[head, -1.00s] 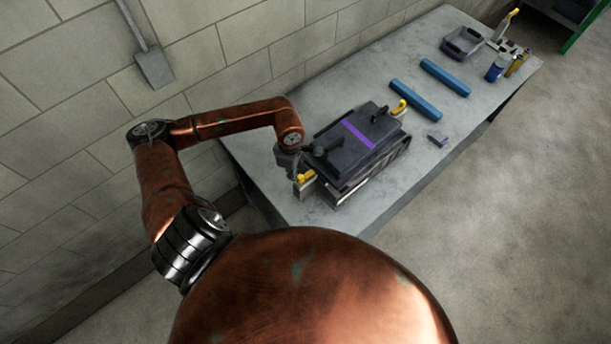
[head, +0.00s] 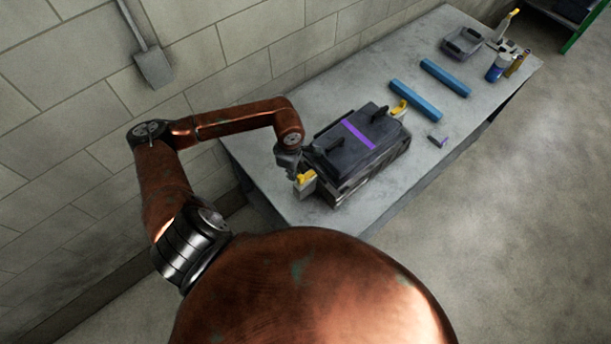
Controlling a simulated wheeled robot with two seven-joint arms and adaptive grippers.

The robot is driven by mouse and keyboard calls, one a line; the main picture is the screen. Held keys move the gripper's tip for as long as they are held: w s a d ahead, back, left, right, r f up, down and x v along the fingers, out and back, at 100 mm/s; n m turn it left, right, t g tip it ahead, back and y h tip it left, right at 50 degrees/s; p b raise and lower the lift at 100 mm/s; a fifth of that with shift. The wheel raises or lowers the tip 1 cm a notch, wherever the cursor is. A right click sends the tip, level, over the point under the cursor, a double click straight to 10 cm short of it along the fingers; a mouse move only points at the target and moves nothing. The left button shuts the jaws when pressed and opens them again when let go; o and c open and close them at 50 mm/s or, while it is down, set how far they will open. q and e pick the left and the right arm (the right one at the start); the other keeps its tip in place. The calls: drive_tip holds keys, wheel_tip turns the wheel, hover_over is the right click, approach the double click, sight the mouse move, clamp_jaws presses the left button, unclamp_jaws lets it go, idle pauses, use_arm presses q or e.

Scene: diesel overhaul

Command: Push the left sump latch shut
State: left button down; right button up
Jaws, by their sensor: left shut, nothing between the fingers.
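The sump unit is a dark grey box (head: 362,150) with a purple stripe across its top, sitting on the grey bench. The left sump latch (head: 306,177) shows as a yellow piece above a light grey block at the box's near left end. Another yellow latch (head: 399,107) stands at the far right end. My left gripper (head: 293,172) points down just beside the left latch, close to the box's left end. It is shut and empty. Its fingertips are partly hidden, and I cannot tell whether they touch the latch. My right gripper is out of view.
Two blue bars (head: 416,101) lie on the bench (head: 380,75) behind the box. A small dark piece (head: 437,141) lies to its right. The wall runs along the left.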

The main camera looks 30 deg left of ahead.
sight(300, 176)
use_arm(q)
drive_tip(key=shift+f, duration=0.15)
wheel_tip(300, 176, down, 7)
drive_tip(key=b, duration=0.6)
drive_tip(key=shift+b, duration=0.4)
idle(1.2)
idle(0.5)
drive_tip(key=shift+w+b, duration=0.2)
drive_tip(key=shift+b, duration=0.1)
drive_tip(key=shift+w+d+b, duration=0.3)
drive_tip(key=shift+w+b, duration=0.3)
drive_tip(key=shift+w, duration=0.3)
drive_tip(key=shift+w+d+b, duration=0.25)
drive_tip(key=shift+w+b, duration=0.3)
drive_tip(key=shift+w, duration=0.35)
drive_tip(key=shift+s+a, duration=0.1)
drive_tip(key=shift+s, duration=0.25)
drive_tip(key=shift+r+p, duration=1.65)
drive_tip(key=shift+r, duration=2.5)
